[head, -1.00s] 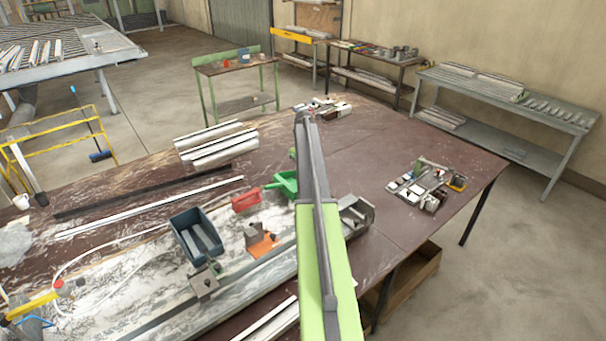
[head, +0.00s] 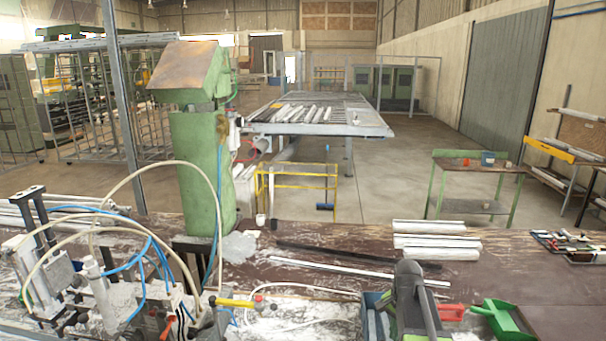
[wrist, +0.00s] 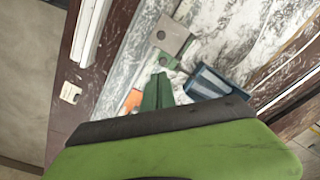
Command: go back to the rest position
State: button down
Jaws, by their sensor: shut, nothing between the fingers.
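My gripper (wrist: 157,92) shows in the wrist view as two dark green fingers side by side, shut and empty. It hangs above the workbench, in front of an orange part and beside a blue bin (wrist: 212,82). In the head view a dark grey part of my arm (head: 412,300) stands at the bottom, right of centre, and hides part of the blue bin; the fingers cannot be made out there.
The bench (head: 480,275) carries white profiles (head: 433,240), a red bin (head: 451,312), a green scoop-like bin (head: 505,318) and a clamp machine with hoses (head: 95,275). A green column machine (head: 200,180) rises at the left. Open floor (head: 385,190) lies behind.

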jog(key=s+a+f+n+b, duration=0.1)
jog(key=s+a+n, duration=0.3)
jog(key=a+n, duration=0.25)
jog(key=s+a+n, duration=0.5)
jog(key=a, duration=0.2)
notch_tip(320, 180, down, 19)
jog(key=s+b, duration=0.1)
jog(key=b, duration=1.8)
jog(key=shift+f+m+g, duration=0.2)
jog(key=shift+m+g, duration=0.1)
jog(key=shift+m, duration=0.05)
